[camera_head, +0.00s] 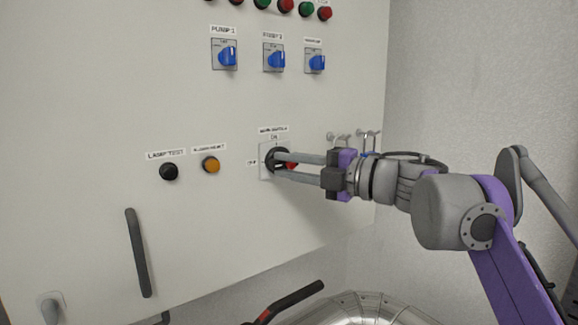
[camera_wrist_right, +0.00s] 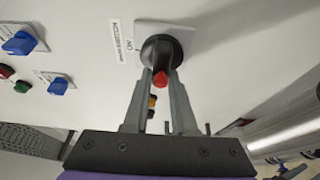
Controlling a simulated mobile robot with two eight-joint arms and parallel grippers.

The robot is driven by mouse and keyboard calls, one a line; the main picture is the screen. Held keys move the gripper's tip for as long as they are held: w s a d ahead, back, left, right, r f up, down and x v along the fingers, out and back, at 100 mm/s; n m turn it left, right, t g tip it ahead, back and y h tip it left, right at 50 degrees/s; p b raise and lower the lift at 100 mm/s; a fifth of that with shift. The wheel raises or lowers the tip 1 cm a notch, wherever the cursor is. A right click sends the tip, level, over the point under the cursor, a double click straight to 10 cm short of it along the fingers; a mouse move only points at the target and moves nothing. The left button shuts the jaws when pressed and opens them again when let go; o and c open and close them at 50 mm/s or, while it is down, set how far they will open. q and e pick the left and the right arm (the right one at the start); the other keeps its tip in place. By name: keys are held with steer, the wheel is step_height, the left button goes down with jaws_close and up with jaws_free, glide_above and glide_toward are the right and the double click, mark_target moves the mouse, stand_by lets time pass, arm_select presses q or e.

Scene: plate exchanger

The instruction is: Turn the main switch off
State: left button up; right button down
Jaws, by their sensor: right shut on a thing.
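In the right wrist view the fingers (camera_wrist_right: 162,82) reach the switch. The exact angle of the handle is hard to tell. My left gripper is not in view.
Blue rotary switches (camera_head: 275,59) and red and green lamps (camera_head: 285,6) sit higher on the cabinet. A black button (camera_head: 168,171) and an orange button (camera_head: 211,165) are to the left. Below are a dark door handle (camera_head: 138,253) and a shiny metal vessel (camera_head: 365,310).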

steer(key=c, duration=0.7)
jaws_free()
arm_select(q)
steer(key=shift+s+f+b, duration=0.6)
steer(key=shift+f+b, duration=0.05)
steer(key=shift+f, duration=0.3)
arm_select(e)
steer(key=v, duration=1)
steer(key=shift+s+d, duration=0.15)
steer(key=shift+d, duration=0.2)
